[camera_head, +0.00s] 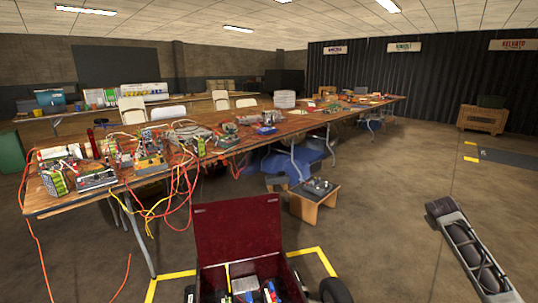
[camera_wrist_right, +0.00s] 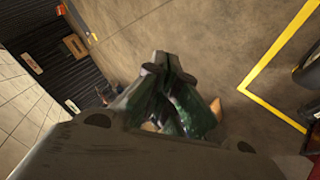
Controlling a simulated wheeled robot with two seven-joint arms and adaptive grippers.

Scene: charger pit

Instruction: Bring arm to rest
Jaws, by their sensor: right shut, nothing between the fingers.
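My right gripper (camera_wrist_right: 162,68) shows in the right wrist view, its dark fingers together and shut with nothing held. Concrete floor (camera_wrist_right: 190,35) lies beyond its fingertips. The view is tilted, and part of the wrist body fills the lower part. In the head view neither gripper can be made out. My left gripper is in no view.
A red open-lidded box (camera_head: 238,240) with tools stands in front, inside yellow floor tape (camera_head: 318,258). A long wooden table (camera_head: 275,128) with wired devices runs along the left and back. A small wooden stool (camera_head: 314,200) stands beside it. The right floor is mostly clear.

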